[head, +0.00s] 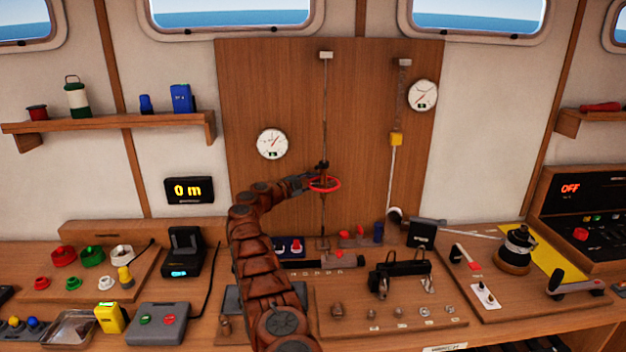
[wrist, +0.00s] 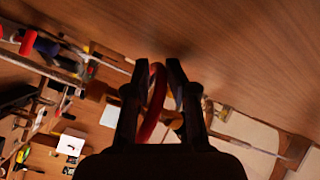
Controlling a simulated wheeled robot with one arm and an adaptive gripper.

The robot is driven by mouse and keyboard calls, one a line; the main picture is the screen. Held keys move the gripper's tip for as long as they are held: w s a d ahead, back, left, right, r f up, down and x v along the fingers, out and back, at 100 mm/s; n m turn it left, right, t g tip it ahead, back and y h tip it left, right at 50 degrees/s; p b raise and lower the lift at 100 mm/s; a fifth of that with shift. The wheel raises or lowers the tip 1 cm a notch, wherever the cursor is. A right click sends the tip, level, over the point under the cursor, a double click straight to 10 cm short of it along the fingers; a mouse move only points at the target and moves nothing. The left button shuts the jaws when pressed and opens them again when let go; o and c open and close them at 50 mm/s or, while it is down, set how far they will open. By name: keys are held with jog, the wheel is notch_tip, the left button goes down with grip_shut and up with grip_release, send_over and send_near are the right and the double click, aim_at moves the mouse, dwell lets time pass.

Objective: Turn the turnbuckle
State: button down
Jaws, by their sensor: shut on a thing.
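The turnbuckle is on a thin vertical line in front of the wooden back panel, with a red ring handwheel (head: 328,188) around it. My gripper (head: 312,181) reaches in from the left in the head view and is shut on the left side of the red ring. In the wrist view the red ring (wrist: 152,108) passes between the two dark fingers of my gripper (wrist: 158,66). The ring lies about level in the head view. The fingers hide part of the ring, and the turnbuckle's body is small and hard to make out.
A round gauge (head: 272,144) is on the panel to the left, and another gauge (head: 423,95) is upper right. The bench below is crowded, with a black clamp-like device (head: 400,275) and a winch (head: 515,248).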

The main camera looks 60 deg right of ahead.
jog(key=shift+a+r, duration=0.15)
jog(key=shift+r, duration=0.25)
jog(key=c, duration=1.2)
grip_release()
jog(key=shift+w+a, duration=0.1)
jog(key=shift+a, duration=0.05)
jog(key=shift+c, duration=0.2)
jog(key=shift+o, duration=0.2)
jog(key=shift+f, duration=0.15)
jog(key=shift+f, duration=0.3)
jog(key=shift+w+a+r, duration=0.15)
jog(key=shift+w+a, duration=0.05)
jog(key=shift+a, duration=0.1)
jog(key=v, duration=0.7)
jog(key=shift+s, duration=0.15)
